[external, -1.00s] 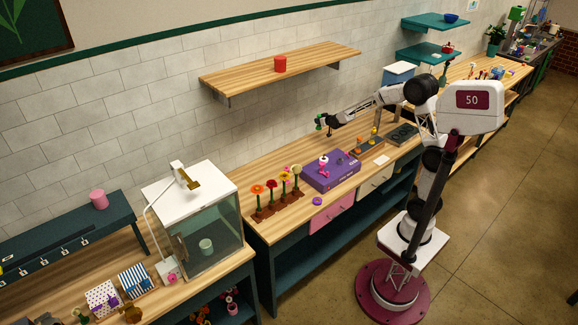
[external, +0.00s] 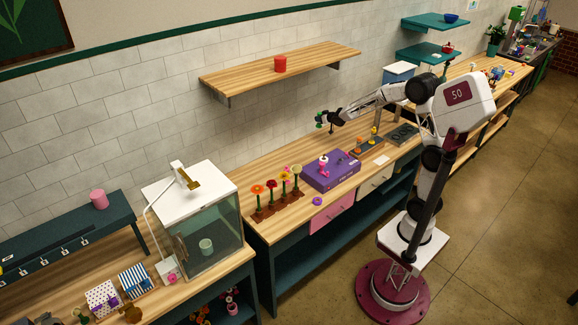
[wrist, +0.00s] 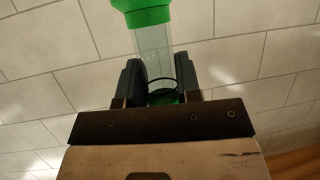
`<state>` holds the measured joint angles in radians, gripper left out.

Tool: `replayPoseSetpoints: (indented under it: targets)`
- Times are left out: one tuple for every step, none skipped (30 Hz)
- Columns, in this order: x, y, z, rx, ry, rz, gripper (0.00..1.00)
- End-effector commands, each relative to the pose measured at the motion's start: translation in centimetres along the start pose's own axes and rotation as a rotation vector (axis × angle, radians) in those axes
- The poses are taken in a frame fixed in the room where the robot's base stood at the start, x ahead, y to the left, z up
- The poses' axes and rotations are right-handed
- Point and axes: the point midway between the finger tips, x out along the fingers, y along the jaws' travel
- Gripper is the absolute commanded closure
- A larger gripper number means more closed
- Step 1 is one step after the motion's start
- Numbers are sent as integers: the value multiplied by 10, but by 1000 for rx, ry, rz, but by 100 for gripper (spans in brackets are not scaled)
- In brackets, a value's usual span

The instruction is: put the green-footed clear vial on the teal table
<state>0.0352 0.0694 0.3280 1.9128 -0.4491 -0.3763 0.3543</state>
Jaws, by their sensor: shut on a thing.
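My gripper (external: 334,117) is held up in front of the tiled wall, above the wooden counter. In the wrist view, its two dark fingers (wrist: 160,82) are shut on the clear vial (wrist: 154,45). The vial is a clear tube with a wide green end (wrist: 145,12) pointing away from the gripper and some green between the fingers. In the external view the vial (external: 320,118) is small, with green showing at the gripper's tip. I cannot tell which surface is the teal table; a dark teal raised bench (external: 60,232) stands at the left.
Below the gripper, the counter holds a purple box (external: 328,178), a row of flowers (external: 275,196) and a dark tray (external: 366,147). A glass cabinet (external: 205,230) stands at the left. A wooden shelf (external: 320,66) and teal shelves (external: 436,22) are on the wall.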

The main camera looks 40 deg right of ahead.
Motion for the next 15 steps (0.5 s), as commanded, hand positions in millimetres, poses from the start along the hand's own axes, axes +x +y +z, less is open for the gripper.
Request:
replayPoseSetpoints:
  targets:
    - [-1,0,-2,-7,2,-14,100]
    - [-1,0,-3,-12,2,-23,100]
    - [-2,-1,-3,-17,2,-36,100]
    - [-2,-1,-4,-21,1,-47,100]
    - [-3,-2,-4,-25,1,-57,100]
    - [-4,-2,-4,-31,1,-72,100]
    - [-4,-3,-5,-36,1,-83,100]
    - [-5,-3,-5,-40,1,-95,100]
    - [-6,-4,-5,-46,1,-110,100]
    - [-6,-4,-5,-52,1,-123,100]
    - [-7,-5,-5,-57,1,-136,100]
    - [-8,-6,-5,-64,1,-154,100]
    - [-9,-7,-5,-70,0,-167,100]
    - [-10,-8,-4,-76,0,-183,100]
    - [-11,-9,-4,-85,0,-203,100]
